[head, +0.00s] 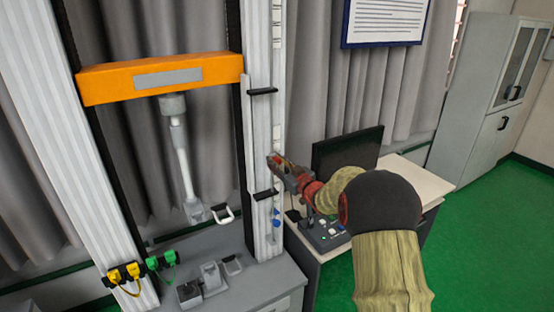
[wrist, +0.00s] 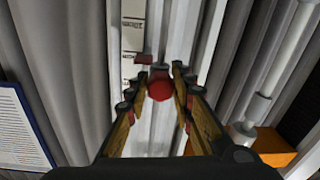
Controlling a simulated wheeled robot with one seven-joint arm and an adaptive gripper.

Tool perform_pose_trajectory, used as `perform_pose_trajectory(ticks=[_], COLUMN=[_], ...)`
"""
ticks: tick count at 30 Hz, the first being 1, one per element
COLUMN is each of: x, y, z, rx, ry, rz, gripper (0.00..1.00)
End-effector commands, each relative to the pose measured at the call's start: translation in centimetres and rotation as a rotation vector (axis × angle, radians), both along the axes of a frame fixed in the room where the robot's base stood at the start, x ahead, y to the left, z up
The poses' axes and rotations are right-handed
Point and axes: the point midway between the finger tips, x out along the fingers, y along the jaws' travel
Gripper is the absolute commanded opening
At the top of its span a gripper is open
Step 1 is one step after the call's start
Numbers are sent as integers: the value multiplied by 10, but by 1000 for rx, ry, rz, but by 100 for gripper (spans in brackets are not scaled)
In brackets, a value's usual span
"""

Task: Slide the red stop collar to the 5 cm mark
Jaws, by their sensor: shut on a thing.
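The red stop collar shows in the wrist view as a round red knob (wrist: 160,89) with a small red tab (wrist: 143,59) up and left of it, beside the white scale strip (wrist: 133,30). My gripper (wrist: 161,84) has its two fingers on either side of the knob, shut on it. In the head view my gripper (head: 275,163) reaches from the right to the front of the right-hand column (head: 257,140), between two black brackets. It mostly hides the collar there. The scale's marks are too small and tilted to read surely.
An orange crossbeam (head: 160,76) spans the two columns, with a grey hanging rod (head: 182,150) below it. Black brackets (head: 262,91) (head: 265,195) stick out above and below my gripper. A desk with a monitor (head: 346,150) and a control box (head: 325,235) stands to the right.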

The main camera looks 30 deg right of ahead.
Motion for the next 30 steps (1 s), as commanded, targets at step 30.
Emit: perform_pose_trajectory(ticks=[30], x=[0], y=[0], z=[-97], rx=[0], ry=[3], rz=[0], gripper=[35])
